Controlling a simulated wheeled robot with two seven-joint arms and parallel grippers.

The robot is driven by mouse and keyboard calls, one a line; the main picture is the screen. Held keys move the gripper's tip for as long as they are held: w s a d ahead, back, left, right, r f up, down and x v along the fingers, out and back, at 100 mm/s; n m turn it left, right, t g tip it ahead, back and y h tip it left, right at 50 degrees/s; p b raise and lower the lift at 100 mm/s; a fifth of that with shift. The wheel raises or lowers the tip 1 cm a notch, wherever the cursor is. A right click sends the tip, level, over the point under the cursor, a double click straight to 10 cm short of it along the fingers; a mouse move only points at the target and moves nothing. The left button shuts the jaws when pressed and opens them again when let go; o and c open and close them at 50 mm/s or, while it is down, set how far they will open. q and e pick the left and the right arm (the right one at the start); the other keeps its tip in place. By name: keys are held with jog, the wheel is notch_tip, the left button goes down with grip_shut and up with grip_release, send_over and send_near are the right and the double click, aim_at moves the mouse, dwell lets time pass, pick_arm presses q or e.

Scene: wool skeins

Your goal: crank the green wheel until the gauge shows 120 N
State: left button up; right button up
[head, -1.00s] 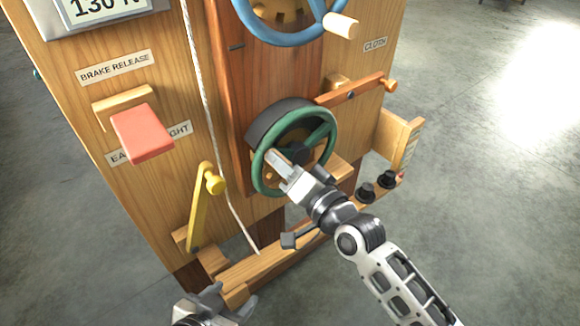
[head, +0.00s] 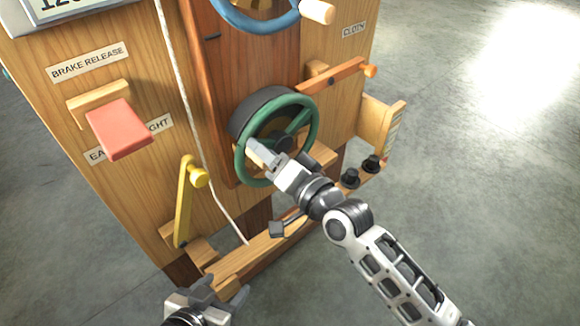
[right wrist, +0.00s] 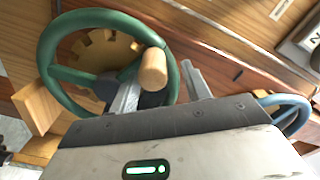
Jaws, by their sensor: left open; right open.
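The green wheel (head: 314,125) is on the front of the wooden machine, and it also fills the upper left of the right wrist view (right wrist: 47,62). Its wooden handle (right wrist: 153,68) stands between the two open fingers of my right gripper (head: 263,155). I cannot tell if a finger touches it. The gauge (head: 58,8) is cut off at the top of the head view. Its digits seem to read 120, but their upper part is out of view. My left gripper (head: 222,298) is open and empty at the bottom of the head view.
A blue wheel (head: 258,18) is above the green one. A red brake release paddle (head: 118,128) and a yellow lever (head: 184,205) are at the left. An orange lever (head: 335,76) and black knobs (head: 372,163) are at the right. A white cord (head: 186,90) hangs down the front.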

jog(key=b+v, duration=0.1)
jog(key=v, duration=1.4)
jog(key=shift+d, duration=0.2)
jog(key=shift+s, duration=0.15)
